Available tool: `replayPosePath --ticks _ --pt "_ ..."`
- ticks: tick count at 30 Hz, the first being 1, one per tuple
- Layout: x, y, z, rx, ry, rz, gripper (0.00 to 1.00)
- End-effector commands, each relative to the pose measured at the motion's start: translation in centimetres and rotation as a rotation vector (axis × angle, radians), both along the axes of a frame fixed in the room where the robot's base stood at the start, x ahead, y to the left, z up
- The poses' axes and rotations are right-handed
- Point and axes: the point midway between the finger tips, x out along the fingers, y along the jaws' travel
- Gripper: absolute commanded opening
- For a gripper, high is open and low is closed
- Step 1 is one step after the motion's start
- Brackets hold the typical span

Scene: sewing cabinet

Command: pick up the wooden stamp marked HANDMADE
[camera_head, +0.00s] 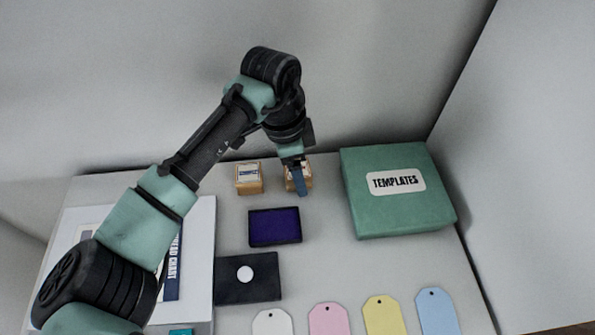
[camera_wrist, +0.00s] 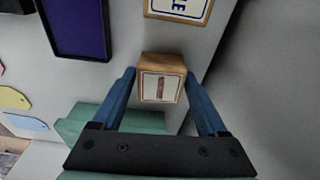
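A small wooden stamp (camera_wrist: 161,86) with a red-marked label sits between my gripper's two blue fingers in the wrist view. The label is too blurred to read. In the head view this right-hand stamp (camera_head: 291,181) is partly hidden by a finger. My gripper (camera_head: 300,186) points down over it. In the wrist view my gripper (camera_wrist: 160,77) is open, with a fingertip beside each side of the stamp; whether they touch it I cannot tell.
A green TEMPLATES box (camera_head: 390,215) stands to the right. Several coloured tags, including a yellow one (camera_head: 384,315), lie at the front. The grey wall is close behind.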

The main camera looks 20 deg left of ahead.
Motion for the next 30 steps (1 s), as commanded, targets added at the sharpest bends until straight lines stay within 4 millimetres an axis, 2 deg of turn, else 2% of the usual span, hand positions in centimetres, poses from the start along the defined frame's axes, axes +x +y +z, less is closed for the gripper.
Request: replayPosePath --ticks 1,11,20,23,30 --pt "0.0 0.0 0.0 0.0 0.0 0.0 0.65" --pt "0.0 0.0 0.0 0.0 0.0 0.0 0.06" --pt "0.1 0.0 0.7 0.0 -0.004 -0.001 0.06" --pt "0.1 -0.1 2.1 -0.001 -0.005 -0.001 0.06" --pt "0.1 -0.1 7.0 0.0 -0.005 -0.001 0.06"
